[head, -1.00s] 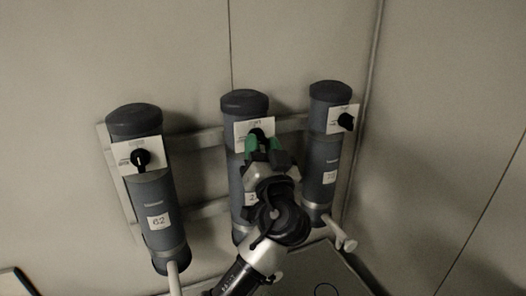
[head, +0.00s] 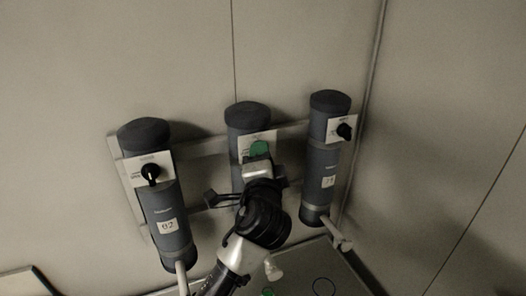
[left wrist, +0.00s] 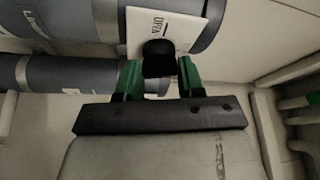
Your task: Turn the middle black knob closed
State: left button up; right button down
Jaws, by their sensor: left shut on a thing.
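The middle cylinder (head: 244,117) stands on the wall rack between two others, with a white label plate on its front. In the left wrist view its black knob (left wrist: 158,58) sits on the white plate (left wrist: 150,24), between the two green fingertips. My left gripper (head: 260,149) is at this knob and shut on it; in the left wrist view its fingers (left wrist: 160,75) flank the knob on both sides. In the head view the gripper hides the knob. My right gripper is not in view.
The left cylinder (head: 146,136) and right cylinder (head: 328,104) each carry a black knob, the left one (head: 151,171) and the right one (head: 344,131). Pale pipes (head: 181,276) come from below. The wall corner is close on the right.

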pick_arm(q)
jog(key=shift+r+m+g, duration=0.2)
jog(key=shift+m+g, duration=0.3)
jog(key=shift+m, duration=1.1)
jog(key=shift+a, duration=0.1)
jog(key=o, duration=0.9)
jog(key=shift+w+f, duration=0.1)
jog(key=shift+w, duration=0.05)
